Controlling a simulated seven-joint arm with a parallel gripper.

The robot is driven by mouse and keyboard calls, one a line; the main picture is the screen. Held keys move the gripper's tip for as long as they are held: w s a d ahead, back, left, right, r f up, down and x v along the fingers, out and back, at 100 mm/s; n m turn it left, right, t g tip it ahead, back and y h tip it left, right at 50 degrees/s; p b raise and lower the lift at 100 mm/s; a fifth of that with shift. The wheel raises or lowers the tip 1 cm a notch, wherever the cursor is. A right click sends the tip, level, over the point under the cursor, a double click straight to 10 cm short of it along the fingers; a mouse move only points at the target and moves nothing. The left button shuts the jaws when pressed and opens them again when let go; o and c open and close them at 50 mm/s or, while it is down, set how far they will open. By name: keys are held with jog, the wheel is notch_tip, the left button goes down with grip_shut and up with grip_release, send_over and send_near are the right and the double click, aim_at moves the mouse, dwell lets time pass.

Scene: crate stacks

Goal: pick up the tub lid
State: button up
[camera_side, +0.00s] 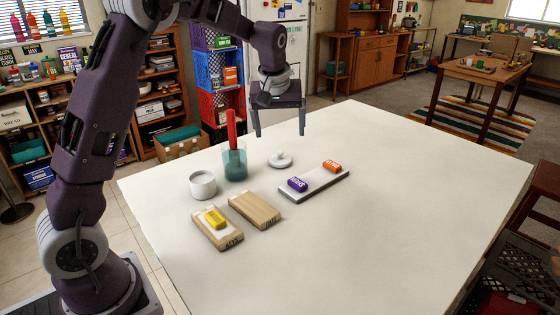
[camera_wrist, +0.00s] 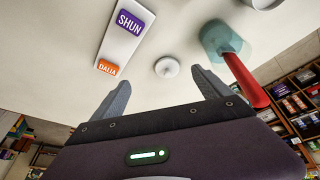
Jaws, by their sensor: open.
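The tub lid (camera_side: 281,160) is a small white disc with a knob on top, lying flat on the white table. It also shows in the wrist view (camera_wrist: 167,67), just past the fingertips and roughly between them. The white round tub (camera_side: 202,185) stands to its left, open at the top. My gripper (camera_side: 280,135) is open and empty, its fingers pointing down above the lid and apart from it.
A teal see-through cup (camera_side: 235,165) holding a red stick stands left of the lid. A grey tray (camera_side: 318,187) with a purple and an orange block lies to the right. Two wooden boards (camera_side: 256,208) (camera_side: 229,236) lie in front; one bears a yellow block. The table's right side is clear.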

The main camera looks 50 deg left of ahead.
jog(key=n+y, duration=0.1)
send_over(280, 154)
jog(key=d, duration=0.2)
jog(key=shift+g, duration=0.3)
jog(key=f, duration=0.7)
jog(key=shift+s+d+f, duration=0.1)
jog(key=shift+s+f, duration=0.1)
jog(key=shift+s, duration=0.2)
jog(key=x, duration=0.6)
jog(key=shift+s+a+f, duration=0.1)
jog(key=shift+a+f, duration=0.25)
jog(key=c, duration=1.4)
